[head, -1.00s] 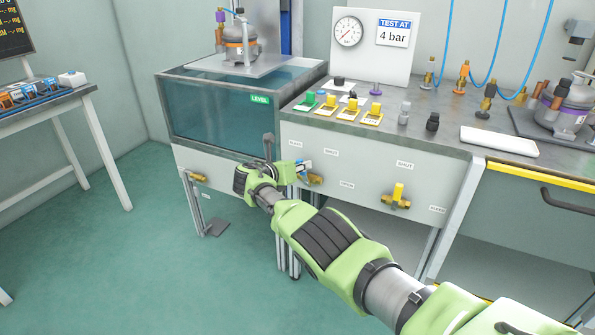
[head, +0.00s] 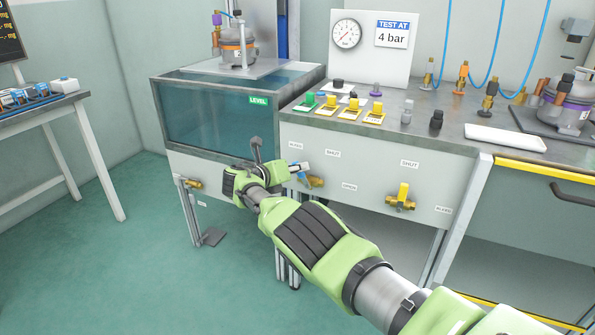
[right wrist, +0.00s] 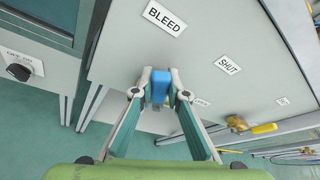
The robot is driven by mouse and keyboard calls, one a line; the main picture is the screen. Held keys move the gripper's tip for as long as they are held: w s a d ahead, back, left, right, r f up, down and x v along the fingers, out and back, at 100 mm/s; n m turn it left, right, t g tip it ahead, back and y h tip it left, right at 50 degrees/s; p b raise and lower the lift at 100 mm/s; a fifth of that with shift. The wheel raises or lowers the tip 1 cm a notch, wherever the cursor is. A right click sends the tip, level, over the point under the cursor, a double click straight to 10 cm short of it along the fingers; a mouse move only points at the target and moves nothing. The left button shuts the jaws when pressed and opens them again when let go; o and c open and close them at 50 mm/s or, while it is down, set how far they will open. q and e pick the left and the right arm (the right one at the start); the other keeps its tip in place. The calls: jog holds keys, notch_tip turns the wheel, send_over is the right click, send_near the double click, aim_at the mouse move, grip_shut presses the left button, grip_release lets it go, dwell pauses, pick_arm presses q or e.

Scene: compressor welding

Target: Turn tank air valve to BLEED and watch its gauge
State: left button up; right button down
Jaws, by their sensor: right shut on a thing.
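The tank air valve is a brass valve (head: 315,182) with a blue handle (right wrist: 161,88) on the bench's front panel. My right gripper (right wrist: 161,78) is shut on the blue handle, one finger on each side. It also shows in the head view (head: 297,169), partly hiding the handle. In the right wrist view the BLEED label (right wrist: 160,18) lies beyond the fingertips and the SHUT label (right wrist: 227,64) to the right. The round gauge (head: 346,33) stands on a white board above the bench; its reading is too small to tell. My left gripper is out of view.
A second brass valve with a yellow handle (head: 402,192) sits to the right on the same panel. A glass-sided water tank (head: 215,115) stands at the left. A black knob (right wrist: 18,72) shows at the left in the right wrist view. The floor in front is clear.

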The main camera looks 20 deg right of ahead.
jog(key=shift+s+f, duration=0.1)
jog(key=shift+f, duration=0.15)
jog(key=c, duration=2)
grip_release()
jog(key=shift+o, duration=0.2)
jog(key=shift+r, duration=0.15)
